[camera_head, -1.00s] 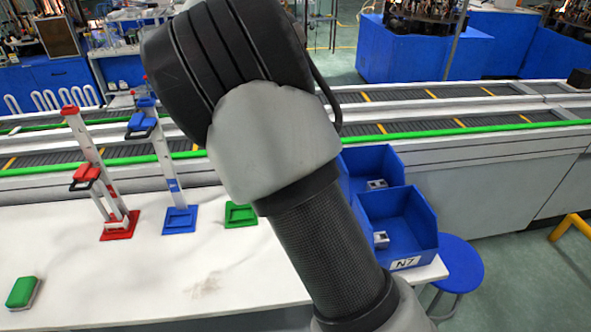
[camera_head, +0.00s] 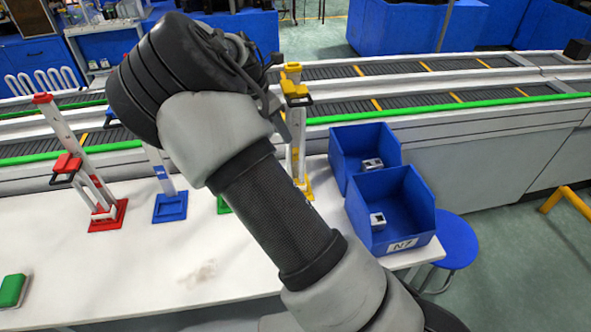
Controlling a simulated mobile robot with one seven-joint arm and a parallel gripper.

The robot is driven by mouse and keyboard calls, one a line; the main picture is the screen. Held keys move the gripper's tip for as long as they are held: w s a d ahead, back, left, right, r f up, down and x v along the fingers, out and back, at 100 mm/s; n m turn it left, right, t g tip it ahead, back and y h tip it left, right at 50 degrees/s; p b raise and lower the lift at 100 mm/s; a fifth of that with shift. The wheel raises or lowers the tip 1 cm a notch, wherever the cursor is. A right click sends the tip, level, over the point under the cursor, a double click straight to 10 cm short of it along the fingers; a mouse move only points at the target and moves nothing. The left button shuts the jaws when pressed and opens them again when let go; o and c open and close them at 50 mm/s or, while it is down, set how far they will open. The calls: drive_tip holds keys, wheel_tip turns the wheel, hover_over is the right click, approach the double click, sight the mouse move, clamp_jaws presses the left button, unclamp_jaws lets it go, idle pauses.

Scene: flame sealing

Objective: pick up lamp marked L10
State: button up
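No marking L10 can be read in view, so I cannot tell which thing is the lamp. A small grey-white piece (camera_head: 377,220) lies in the front blue bin (camera_head: 415,203), whose label reads N7. Another similar piece (camera_head: 372,165) lies in the rear blue bin (camera_head: 345,143). My gripper (camera_head: 277,118) is partly hidden behind my arm, above the table in front of the yellow stand (camera_head: 294,86). Its fingers are too small and covered to show whether they are open, and no held object can be made out.
A red stand (camera_head: 85,170), a blue stand (camera_head: 165,185) and a green base (camera_head: 222,205) stand along the white table (camera_head: 130,270). A green block (camera_head: 12,290) lies at the front left. A conveyor (camera_head: 440,105) runs behind. The table's front middle is clear.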

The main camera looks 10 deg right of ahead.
drive_tip(key=shift+w+p+x, duration=0.15)
drive_tip(key=shift+p+x, duration=0.05)
drive_tip(key=shift+x, duration=1.25)
drive_tip(key=shift+w+p+x, duration=0.1)
drive_tip(key=shift+p+x, duration=0.05)
drive_tip(key=shift+x, duration=1.25)
drive_tip(key=shift+r, duration=0.1)
clamp_jaws()
